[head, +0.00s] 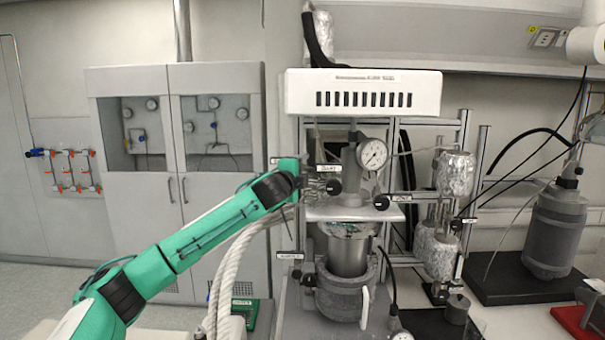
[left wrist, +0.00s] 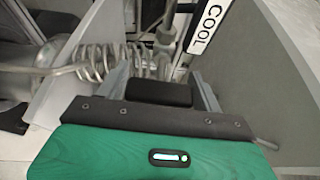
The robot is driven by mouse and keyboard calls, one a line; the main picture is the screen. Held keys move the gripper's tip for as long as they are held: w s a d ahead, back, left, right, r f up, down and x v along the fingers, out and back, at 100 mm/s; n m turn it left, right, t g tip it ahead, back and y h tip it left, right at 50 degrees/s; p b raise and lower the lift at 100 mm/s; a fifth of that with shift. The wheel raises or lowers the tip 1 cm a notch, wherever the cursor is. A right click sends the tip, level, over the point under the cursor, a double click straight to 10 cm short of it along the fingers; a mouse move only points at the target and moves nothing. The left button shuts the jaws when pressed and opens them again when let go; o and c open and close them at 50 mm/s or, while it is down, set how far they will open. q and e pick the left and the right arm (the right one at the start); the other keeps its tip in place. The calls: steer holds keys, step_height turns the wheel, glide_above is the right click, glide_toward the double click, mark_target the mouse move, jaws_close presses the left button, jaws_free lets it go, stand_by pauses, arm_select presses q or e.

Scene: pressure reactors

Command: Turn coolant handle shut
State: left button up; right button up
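My left gripper (head: 308,180) is raised at the left side of the reactor stand, close to the metal coil and a black round knob (head: 333,187). In the left wrist view, a label reading "COOL" (left wrist: 207,22) stands just beyond the gripper, beside a grey upright. The coiled metal tube (left wrist: 100,58) lies ahead and to the left. I cannot make out the coolant handle for certain; the gripper hides part of that area. The fingertips are not clear enough to tell whether they are open or shut.
The reactor stand carries a white slotted box (head: 363,93), a pressure gauge (head: 373,153) and a steel vessel (head: 347,255). Foil-wrapped cylinders (head: 455,174) stand to the right. A white braided hose (head: 228,265) hangs below my left arm. A grey cabinet (head: 180,235) stands behind.

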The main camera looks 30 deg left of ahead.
arm_select(q)
steer(key=shift+o, duration=0.9)
steer(key=shift+s+f+b, duration=0.15)
steer(key=shift+s+b, duration=0.3)
steer(key=shift+s, duration=0.05)
steer(key=s+d+b, duration=0.2)
steer(key=s+b, duration=0.4)
steer(key=s, duration=0.6)
steer(key=shift+s, duration=0.3)
